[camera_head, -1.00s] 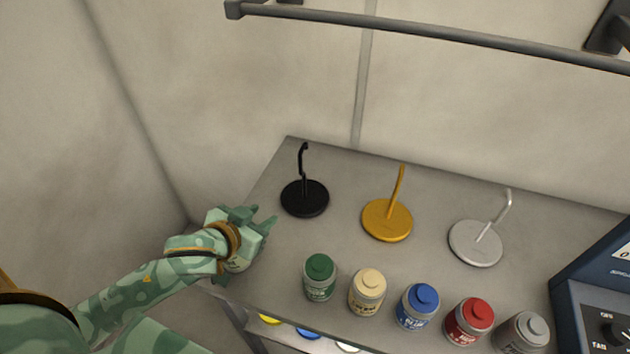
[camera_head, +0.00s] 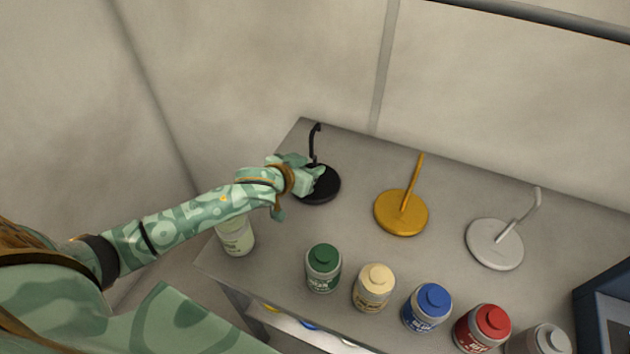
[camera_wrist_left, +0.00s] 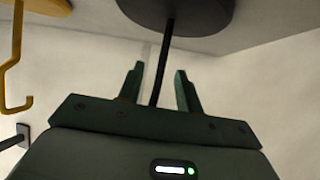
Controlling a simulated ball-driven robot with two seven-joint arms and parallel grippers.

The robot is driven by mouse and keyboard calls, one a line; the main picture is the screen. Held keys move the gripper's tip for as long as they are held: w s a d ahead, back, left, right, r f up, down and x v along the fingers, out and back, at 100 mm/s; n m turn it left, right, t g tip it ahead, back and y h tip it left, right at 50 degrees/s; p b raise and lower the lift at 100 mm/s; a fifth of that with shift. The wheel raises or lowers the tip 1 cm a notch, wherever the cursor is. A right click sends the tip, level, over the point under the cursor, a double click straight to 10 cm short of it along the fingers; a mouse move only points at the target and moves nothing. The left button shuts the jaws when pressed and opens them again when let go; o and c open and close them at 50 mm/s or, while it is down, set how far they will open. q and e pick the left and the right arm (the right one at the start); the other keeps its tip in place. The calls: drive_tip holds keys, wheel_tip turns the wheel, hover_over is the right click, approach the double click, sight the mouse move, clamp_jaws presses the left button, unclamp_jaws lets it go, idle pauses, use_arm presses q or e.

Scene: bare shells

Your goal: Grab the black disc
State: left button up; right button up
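The black disc (camera_head: 322,186) lies at the back left of the grey table, with a thin hooked rod (camera_head: 314,143) standing up from it. My left gripper (camera_head: 312,172) is at the disc, by the lower part of the rod, and covers the disc's left part. In the left wrist view the gripper (camera_wrist_left: 160,85) is open. The black rod (camera_wrist_left: 163,65) runs between its two fingers with gaps on both sides, and the disc (camera_wrist_left: 180,12) is beyond the fingertips. My right gripper is in neither view.
A yellow disc (camera_head: 398,222) and a white disc (camera_head: 492,253), each with a rod, stand to the right. Several capped paint jars, such as the green one (camera_head: 322,270), line the front edge. A pale green jar (camera_head: 236,240) stands under my left forearm. A dark blue device (camera_head: 603,310) is at far right.

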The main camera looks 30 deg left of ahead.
sight(315, 164)
use_arm(q)
drive_tip(key=x, duration=0.3)
drive_tip(key=shift+w+f+b, duration=0.15)
drive_tip(key=shift+w+b, duration=0.05)
drive_tip(key=shift+b, duration=0.2)
drive_tip(key=shift+s, duration=0.1)
clamp_jaws()
